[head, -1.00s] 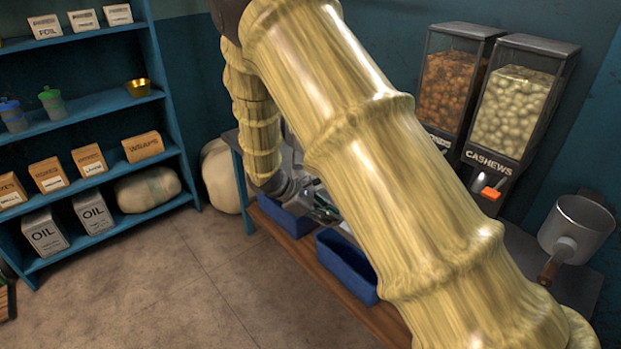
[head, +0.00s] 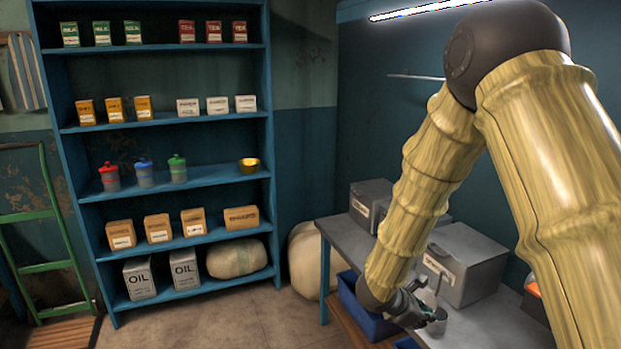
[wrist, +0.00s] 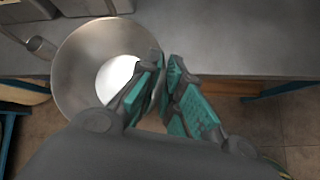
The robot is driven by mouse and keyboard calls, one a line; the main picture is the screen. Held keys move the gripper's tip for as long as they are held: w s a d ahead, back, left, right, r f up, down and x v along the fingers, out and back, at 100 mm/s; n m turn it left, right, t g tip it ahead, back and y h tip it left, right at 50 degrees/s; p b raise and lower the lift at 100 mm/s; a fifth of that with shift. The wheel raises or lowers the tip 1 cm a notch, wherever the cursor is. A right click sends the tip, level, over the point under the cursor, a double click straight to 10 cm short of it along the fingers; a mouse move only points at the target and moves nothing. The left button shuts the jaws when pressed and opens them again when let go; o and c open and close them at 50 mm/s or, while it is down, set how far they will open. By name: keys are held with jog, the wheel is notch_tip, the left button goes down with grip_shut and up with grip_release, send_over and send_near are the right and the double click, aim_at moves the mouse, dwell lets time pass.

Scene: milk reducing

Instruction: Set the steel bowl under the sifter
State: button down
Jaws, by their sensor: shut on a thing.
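The steel bowl (wrist: 77,75) is a round, shiny grey vessel at the left of the wrist view, with a bright patch inside. My gripper (wrist: 162,85) has teal finger pads and is shut on the bowl's right rim. In the head view my gripper (head: 412,306) is low at the right, by the front edge of the bench, with a small part of the bowl (head: 437,322) showing beside it. The sifter is not in the current views.
The grey bench (head: 345,237) carries grey boxes (head: 463,262) behind my gripper. Blue bins (head: 362,308) sit below its front edge. A blue shelf (head: 212,179) with several packets and a brass bowl (head: 249,165) stands left. A utensil (wrist: 41,46) lies near the bowl.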

jog(key=shift+a+r+n+t, duration=0.25)
jog(key=shift+r+n+t, duration=0.15)
jog(key=shift+n, duration=0.1)
jog(key=s+a+r+n+t+y+p, duration=0.1)
jog(key=a+r+n+t+y, duration=0.3)
jog(key=a+n, duration=0.4)
notch_tip(320, 180, up, 2)
jog(key=shift+s+a+r+y, duration=0.1)
jog(key=shift+s+a+y, duration=0.1)
jog(key=shift+a+y, duration=0.75)
jog(key=shift+a, duration=0.15)
